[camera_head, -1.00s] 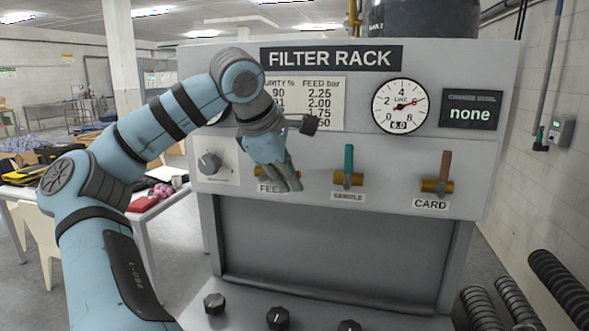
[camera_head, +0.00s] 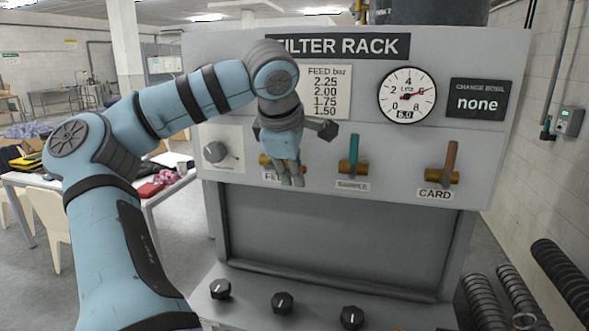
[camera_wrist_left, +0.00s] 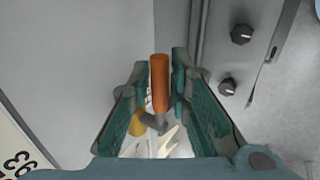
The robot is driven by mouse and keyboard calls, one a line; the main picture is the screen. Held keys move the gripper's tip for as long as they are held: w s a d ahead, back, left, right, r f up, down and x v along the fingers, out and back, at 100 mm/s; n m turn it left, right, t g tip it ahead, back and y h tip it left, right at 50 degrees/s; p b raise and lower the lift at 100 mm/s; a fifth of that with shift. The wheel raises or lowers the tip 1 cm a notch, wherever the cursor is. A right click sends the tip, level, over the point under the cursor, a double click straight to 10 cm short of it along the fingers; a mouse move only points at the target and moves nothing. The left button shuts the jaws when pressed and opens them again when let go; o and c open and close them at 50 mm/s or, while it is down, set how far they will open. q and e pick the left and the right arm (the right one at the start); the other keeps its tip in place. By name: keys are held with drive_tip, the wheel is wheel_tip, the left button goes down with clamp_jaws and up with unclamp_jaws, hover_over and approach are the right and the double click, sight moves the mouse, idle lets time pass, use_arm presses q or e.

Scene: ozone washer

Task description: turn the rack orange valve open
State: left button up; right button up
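The orange valve handle (camera_wrist_left: 160,82) shows in the left wrist view, standing between the two fingers of my left gripper (camera_wrist_left: 157,90). The fingers are apart, with visible gaps on both sides of the handle. A brass valve body (camera_wrist_left: 138,122) shows below it. In the head view my left gripper (camera_head: 293,178) points down in front of the FEED valve (camera_head: 264,160), hiding its handle and most of its body. Part of the FEED label is also covered. My right gripper is in neither view.
To the right on the rack are the SAMPLE valve (camera_head: 353,155) with a green handle and the CARD valve (camera_head: 450,165) with a reddish-brown handle. A gauge (camera_head: 407,95) is above. Black knobs (camera_head: 282,303) line the lower ledge.

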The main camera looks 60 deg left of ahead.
use_arm(q)
drive_tip(key=shift+o, duration=1.2)
drive_tip(key=shift+s+r, duration=0.1)
drive_tip(key=v, duration=1.1)
drive_tip(key=shift+r, duration=0.25)
drive_tip(key=shift+s+d, duration=0.15)
